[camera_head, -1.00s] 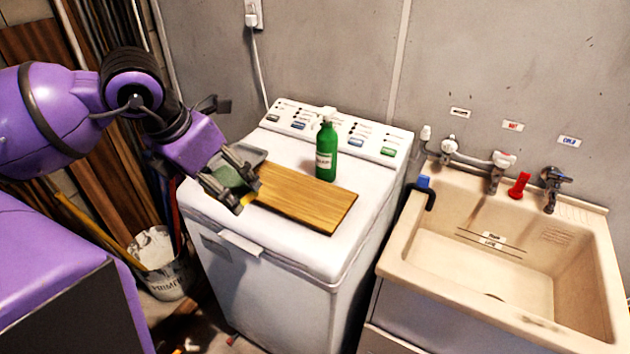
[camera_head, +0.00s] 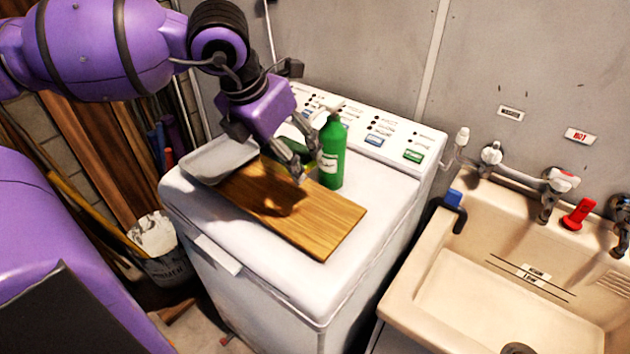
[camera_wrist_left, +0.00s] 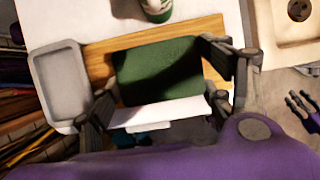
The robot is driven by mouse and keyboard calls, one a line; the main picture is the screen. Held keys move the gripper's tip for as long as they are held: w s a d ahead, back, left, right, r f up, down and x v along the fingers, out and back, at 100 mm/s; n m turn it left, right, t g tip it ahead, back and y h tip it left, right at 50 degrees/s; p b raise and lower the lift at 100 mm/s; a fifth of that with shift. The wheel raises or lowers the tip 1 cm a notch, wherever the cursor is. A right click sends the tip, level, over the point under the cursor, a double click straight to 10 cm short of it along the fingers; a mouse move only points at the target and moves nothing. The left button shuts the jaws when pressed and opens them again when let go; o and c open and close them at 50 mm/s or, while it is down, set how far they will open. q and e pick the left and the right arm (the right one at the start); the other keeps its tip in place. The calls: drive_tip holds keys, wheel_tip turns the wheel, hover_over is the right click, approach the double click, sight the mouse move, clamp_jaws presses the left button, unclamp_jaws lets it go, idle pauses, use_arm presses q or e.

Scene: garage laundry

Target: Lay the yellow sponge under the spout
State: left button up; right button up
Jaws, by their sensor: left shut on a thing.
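My left gripper (camera_head: 304,162) is shut on the sponge, above the wooden board on the washing machine. The sponge's dark green face (camera_wrist_left: 158,70) shows between the two fingers in the left wrist view; no yellow shows there now. A green bottle (camera_head: 331,155) with a white spout top (camera_head: 331,109) stands upright behind the board, close beyond the gripper. It shows at the top of the left wrist view (camera_wrist_left: 157,8). My right gripper (camera_wrist_left: 301,106) appears open and empty at the right edge of the left wrist view.
The wooden board (camera_head: 325,220) lies on the white washer (camera_head: 285,275). A grey tray (camera_head: 218,160) sits at its left end. A beige sink (camera_head: 500,300) with wall taps (camera_head: 549,193) stands to the right. The washer's front right top is clear.

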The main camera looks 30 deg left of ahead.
use_arm(q)
drive_tip(key=w+d+f+b, duration=0.1)
drive_tip(key=w+f+b, duration=0.2)
drive_tip(key=f+b, duration=0.1)
drive_tip(key=shift+w+d+f, duration=0.15)
drive_tip(key=shift+w+f, duration=0.15)
drive_tip(key=shift+f, duration=0.2)
drive_tip(key=shift+w+f, duration=0.1)
drive_tip(key=shift+w+d+f, duration=0.1)
drive_tip(key=shift+f, duration=0.05)
drive_tip(key=shift+w+f+b, duration=0.1)
drive_tip(key=shift+f+b, duration=0.2)
drive_tip(key=shift+f, duration=1.25)
